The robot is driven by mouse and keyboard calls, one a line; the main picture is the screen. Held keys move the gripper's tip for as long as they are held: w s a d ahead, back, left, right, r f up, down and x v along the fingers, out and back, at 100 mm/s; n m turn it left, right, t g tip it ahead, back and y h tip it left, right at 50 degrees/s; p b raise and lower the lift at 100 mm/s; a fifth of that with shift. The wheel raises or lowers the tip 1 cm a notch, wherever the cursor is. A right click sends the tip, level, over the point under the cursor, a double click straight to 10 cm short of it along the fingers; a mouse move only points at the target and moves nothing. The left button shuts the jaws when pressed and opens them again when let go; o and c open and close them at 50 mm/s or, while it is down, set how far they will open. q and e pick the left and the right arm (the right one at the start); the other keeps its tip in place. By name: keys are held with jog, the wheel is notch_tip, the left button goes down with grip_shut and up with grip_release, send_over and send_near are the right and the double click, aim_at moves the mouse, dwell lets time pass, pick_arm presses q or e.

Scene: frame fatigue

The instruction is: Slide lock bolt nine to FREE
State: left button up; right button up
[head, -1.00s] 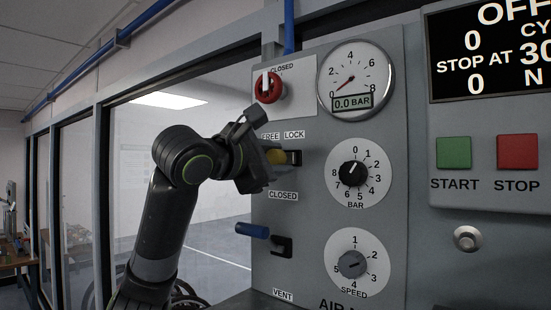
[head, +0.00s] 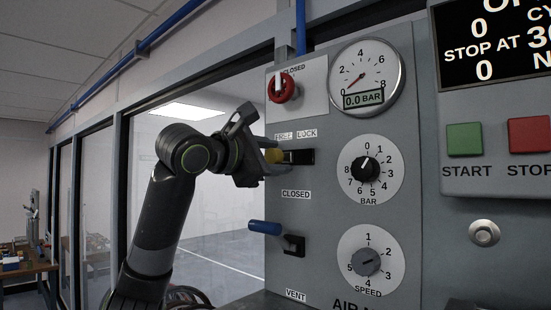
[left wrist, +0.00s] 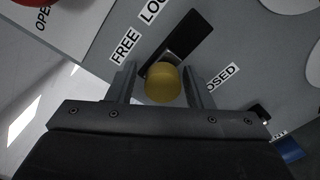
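The yellow knob of the lock bolt (head: 272,156) sticks out from the grey panel, over a dark horizontal slot (head: 303,157). The slot lies below the white FREE (head: 284,135) and LOCK (head: 307,134) labels. The knob appears at the slot's FREE end, with dark slot bare towards LOCK. My left gripper (head: 276,155) is at the knob. In the left wrist view its two fingers (left wrist: 160,88) stand on either side of the yellow knob (left wrist: 163,84), with a visible gap on each side, so it is open. My right gripper is out of view.
A red rotary handle (head: 282,88) and a pressure gauge (head: 365,78) reading 0.0 BAR sit above. A blue lever (head: 265,228) juts out below. BAR (head: 364,168) and SPEED (head: 366,263) dials are to the right. Glass panes stand behind my left arm.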

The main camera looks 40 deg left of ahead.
pick_arm(q)
jog(key=shift+o, duration=0.3)
jog(key=shift+a, duration=0.15)
jog(key=shift+s+f+b, duration=0.1)
jog(key=shift+s+b, duration=0.2)
jog(key=s+a+b, duration=0.1)
jog(key=s+b, duration=0.6)
jog(key=s, duration=0.9)
jog(key=shift+s+a, duration=0.2)
jog(key=shift+s, duration=0.2)
